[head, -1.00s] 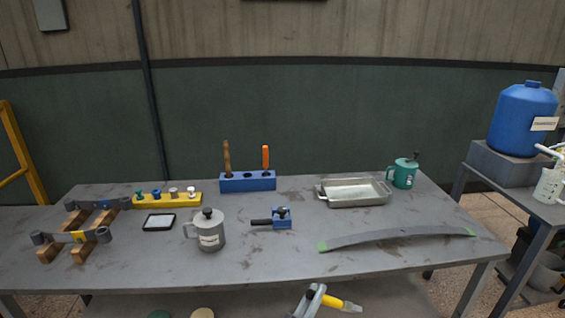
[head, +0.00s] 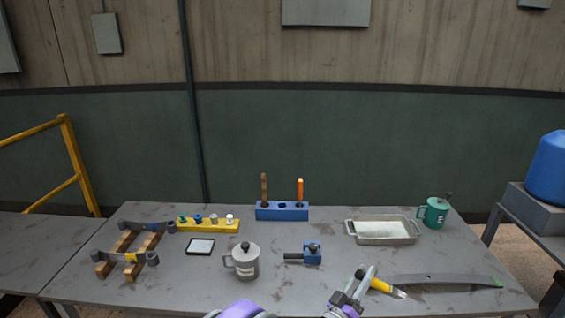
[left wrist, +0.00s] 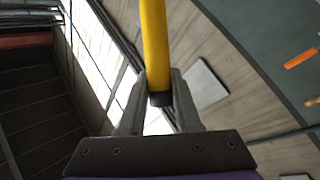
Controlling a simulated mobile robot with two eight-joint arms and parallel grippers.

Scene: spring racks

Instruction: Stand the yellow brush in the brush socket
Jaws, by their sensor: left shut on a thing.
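The yellow brush (head: 380,286) is held in my left gripper (head: 367,278) in the head view. It lies tilted, with its pale bristle end pointing right and slightly down, in front of the grey curved strip. In the left wrist view the yellow handle (left wrist: 154,45) runs up from between the shut fingers (left wrist: 158,100), its dark end at the fingers. The blue brush socket block (head: 282,212) stands at the back of the table, apart from the gripper. A brown-handled tool (head: 264,188) and an orange-handled tool (head: 300,191) stand in it; a dark hole between them looks empty. My right gripper is out of view.
A metal tray (head: 384,238) and green mug (head: 434,212) stand right. A curved grey strip (head: 440,281) lies front right.

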